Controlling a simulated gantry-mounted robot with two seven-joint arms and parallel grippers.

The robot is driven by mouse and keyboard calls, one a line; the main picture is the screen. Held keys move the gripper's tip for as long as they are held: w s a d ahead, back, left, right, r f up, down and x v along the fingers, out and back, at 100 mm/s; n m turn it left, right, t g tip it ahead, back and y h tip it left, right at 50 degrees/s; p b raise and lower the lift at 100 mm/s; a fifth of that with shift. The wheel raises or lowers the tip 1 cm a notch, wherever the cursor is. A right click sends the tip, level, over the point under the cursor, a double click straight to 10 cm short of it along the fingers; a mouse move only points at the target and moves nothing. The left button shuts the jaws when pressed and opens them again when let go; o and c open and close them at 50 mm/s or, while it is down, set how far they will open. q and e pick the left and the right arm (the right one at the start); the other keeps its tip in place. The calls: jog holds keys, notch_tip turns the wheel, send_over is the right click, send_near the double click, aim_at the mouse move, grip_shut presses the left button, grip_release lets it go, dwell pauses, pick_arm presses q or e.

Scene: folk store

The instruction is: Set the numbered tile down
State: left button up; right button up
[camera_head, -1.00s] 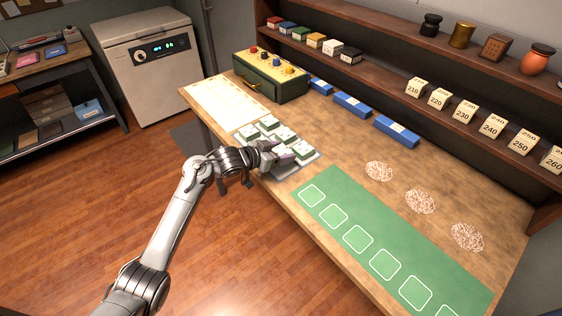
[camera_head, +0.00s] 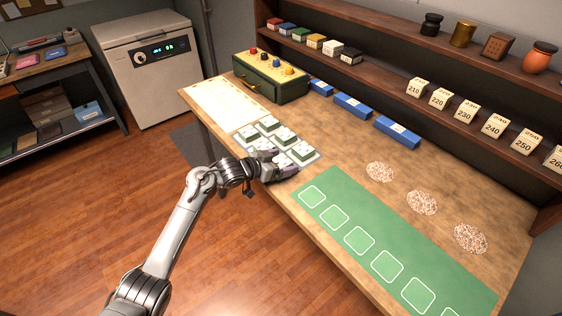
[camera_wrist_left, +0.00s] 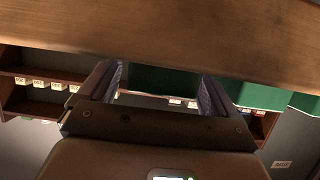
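Several numbered tiles (camera_head: 268,123), white on top with dark green sides, sit in rows on a pale tray (camera_head: 317,155) on the table. The numbers are too small to read. My left gripper (camera_head: 292,171) is at the tray's near right edge, close beside the nearest tiles, and partly hides that corner. In the left wrist view the two fingers (camera_wrist_left: 160,88) stand well apart. Dark green shows between them, and I see no clear tile in their grip. My right gripper is in neither view.
A green mat (camera_head: 372,217) with white-outlined squares lies right of the tray. A printed sheet (camera_head: 222,102) lies to its left. A green box with knobs (camera_head: 270,78) and blue blocks (camera_head: 352,105) stand behind. Number cards (camera_head: 466,113) line the shelf.

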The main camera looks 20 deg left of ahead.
pick_arm(q)
jog(key=shift+r, duration=0.1)
jog(key=shift+s+a+r, duration=0.1)
jog(key=shift+r, duration=0.05)
jog(key=shift+s+a+r+p, duration=0.2)
jog(key=shift+s+p, duration=0.05)
jog(key=shift+p, duration=0.05)
jog(key=p+v, duration=0.3)
jog(key=v, duration=0.8)
jog(key=s+d+f+n+g+y, duration=0.1)
jog(key=s+d+f+y, duration=0.15)
jog(key=s+f, duration=0.35)
jog(key=s+d+f+n+g+y, duration=0.1)
jog(key=s+f+y, duration=0.2)
jog(key=s+f, duration=0.35)
jog(key=s+d+n+g+y, duration=0.1)
jog(key=s+g, duration=0.5)
jog(key=s, duration=1.8)
jog(key=shift+d+r+n, duration=0.15)
jog(key=shift+d+n, duration=0.4)
jog(key=shift+n, duration=0.05)
